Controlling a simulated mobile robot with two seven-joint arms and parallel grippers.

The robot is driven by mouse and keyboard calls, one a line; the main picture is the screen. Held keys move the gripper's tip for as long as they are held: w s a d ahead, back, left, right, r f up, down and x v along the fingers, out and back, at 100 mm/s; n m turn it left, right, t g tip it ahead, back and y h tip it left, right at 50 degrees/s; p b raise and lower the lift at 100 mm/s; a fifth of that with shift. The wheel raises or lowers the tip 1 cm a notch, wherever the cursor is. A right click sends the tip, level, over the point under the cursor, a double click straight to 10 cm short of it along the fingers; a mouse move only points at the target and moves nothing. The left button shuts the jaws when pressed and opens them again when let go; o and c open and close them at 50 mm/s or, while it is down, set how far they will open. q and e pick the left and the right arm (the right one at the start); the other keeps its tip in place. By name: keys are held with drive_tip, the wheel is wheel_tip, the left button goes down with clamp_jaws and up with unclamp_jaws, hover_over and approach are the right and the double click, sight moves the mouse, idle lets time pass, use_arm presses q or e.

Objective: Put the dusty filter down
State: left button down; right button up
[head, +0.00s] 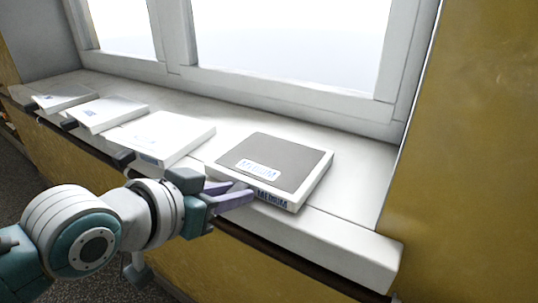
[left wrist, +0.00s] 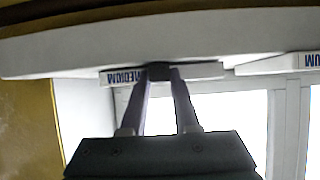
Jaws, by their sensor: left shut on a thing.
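The dusty filter (head: 280,160) is a flat white-edged slab with a grey-brown top and a MEDIUM label. It lies on the white window sill (head: 362,238), the rightmost in the row, its front edge near the sill's front edge. My left gripper (head: 243,190) is at its front left side. In the left wrist view, the fingers (left wrist: 160,73) are shut on a small black tab on the edge of the dusty filter (left wrist: 208,72). The filter's underside is hidden, so I cannot tell if it rests fully on the sill. My right gripper is out of view.
The window frame (head: 300,97) stands behind. Bare sill and a yellow wall (head: 480,130) are to the right.

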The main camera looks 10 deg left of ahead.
use_arm(q)
drive_tip(key=c, duration=0.7)
unclamp_jaws()
drive_tip(key=shift+f, duration=0.1)
drive_tip(key=shift+o, duration=0.2)
drive_tip(key=p+v, duration=0.4)
drive_tip(key=v, duration=0.8)
drive_tip(key=s+a+f+n+g+y, duration=0.1)
drive_tip(key=s+g, duration=0.3)
drive_tip(key=s, duration=0.4)
drive_tip(key=s+f+n+g+y, duration=0.1)
drive_tip(key=s+g+y, duration=0.2)
drive_tip(key=s, duration=0.5)
drive_tip(key=shift+a+g, duration=0.35)
drive_tip(key=shift+g, duration=0.15)
